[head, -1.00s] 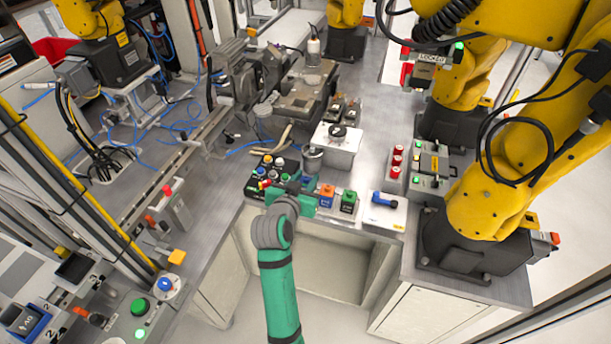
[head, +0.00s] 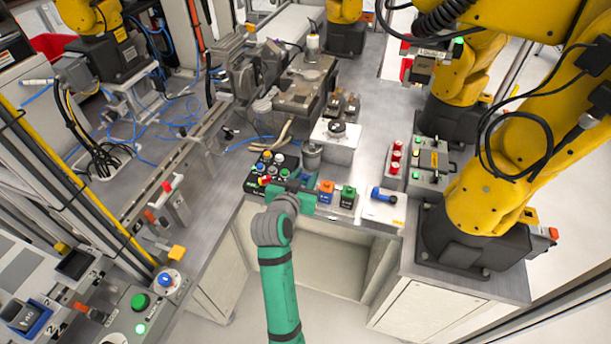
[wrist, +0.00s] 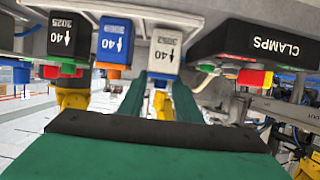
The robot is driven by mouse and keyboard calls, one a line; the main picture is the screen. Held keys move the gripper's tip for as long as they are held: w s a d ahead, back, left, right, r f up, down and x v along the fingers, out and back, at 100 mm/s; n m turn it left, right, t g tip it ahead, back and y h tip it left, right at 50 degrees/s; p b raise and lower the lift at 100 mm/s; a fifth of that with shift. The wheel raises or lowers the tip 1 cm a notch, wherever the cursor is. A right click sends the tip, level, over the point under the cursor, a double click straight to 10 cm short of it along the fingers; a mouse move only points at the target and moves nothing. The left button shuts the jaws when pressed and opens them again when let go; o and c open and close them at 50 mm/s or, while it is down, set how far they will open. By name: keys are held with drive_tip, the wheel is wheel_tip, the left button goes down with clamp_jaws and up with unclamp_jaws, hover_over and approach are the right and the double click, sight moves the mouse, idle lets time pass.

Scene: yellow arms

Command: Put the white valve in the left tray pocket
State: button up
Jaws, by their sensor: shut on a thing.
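The white valve (wrist: 164,48), a block with a dark number label on its face, sits between the two green fingers of my gripper (wrist: 156,92) in the wrist view. The gripper is shut on it. In the head view my gripper (head: 300,194) is at the front edge of the bench, between the black button box and the orange block, and the valve is mostly hidden behind it. I cannot make out the left tray pocket clearly in either view.
The black button box (head: 267,172) is just left of my gripper; its CLAMPS label (wrist: 278,47) shows close by at right in the wrist view. The orange block (head: 326,191) and green block (head: 348,197) stand close on the right.

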drive_tip(key=shift+f, duration=0.2)
drive_tip(key=o, duration=1.3)
drive_tip(key=shift+c, duration=0.2)
drive_tip(key=v, duration=1)
drive_tip(key=shift+s, duration=0.35)
drive_tip(key=shift+a+r, duration=0.1)
